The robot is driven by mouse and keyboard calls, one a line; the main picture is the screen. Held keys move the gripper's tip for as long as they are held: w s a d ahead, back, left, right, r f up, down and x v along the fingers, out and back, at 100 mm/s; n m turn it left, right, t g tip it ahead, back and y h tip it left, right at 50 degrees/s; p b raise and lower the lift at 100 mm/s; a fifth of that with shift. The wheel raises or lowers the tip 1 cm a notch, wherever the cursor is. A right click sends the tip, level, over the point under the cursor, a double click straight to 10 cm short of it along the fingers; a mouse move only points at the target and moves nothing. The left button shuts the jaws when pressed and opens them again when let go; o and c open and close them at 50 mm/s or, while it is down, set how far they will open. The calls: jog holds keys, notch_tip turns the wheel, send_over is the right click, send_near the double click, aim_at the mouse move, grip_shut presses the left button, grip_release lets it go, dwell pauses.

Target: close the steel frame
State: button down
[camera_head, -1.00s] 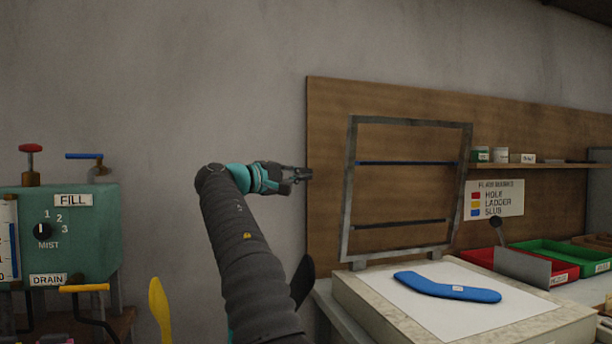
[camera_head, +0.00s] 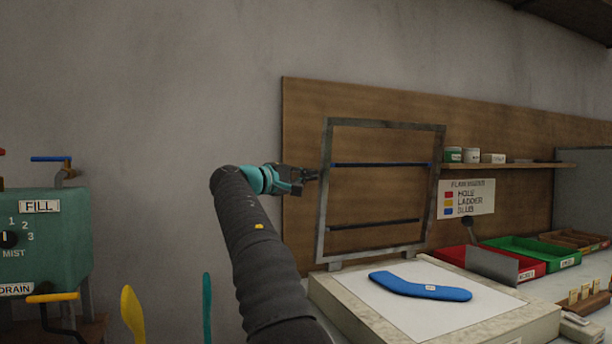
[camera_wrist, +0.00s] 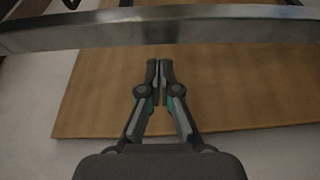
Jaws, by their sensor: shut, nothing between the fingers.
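The steel frame (camera_head: 322,190) stands upright on its hinges at the back of a pale padded block (camera_head: 345,305), leaning slightly back, with two dark bars across it. A blue sock shape (camera_head: 420,287) lies on the white sheet on the block. My gripper (camera_head: 316,175) is shut and empty, close to the frame's left side post at upper height. In the wrist view my gripper (camera_wrist: 160,65) points toward the frame's steel bar (camera_wrist: 160,28), which crosses the top of the picture. I cannot tell whether the fingertips touch it.
A wooden backboard (camera_head: 300,130) stands behind the frame. Right of the block are a red tray (camera_head: 512,268) and a green tray (camera_head: 535,250). A shelf (camera_head: 510,167) holds small pots. A green tank (camera_head: 55,240) stands at left. The air above the block is clear.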

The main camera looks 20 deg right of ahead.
jog(key=shift+s+f+b, duration=0.25)
jog(key=shift+s+b, duration=0.4)
jog(key=shift+s, duration=0.4)
jog(key=shift+s, duration=0.1)
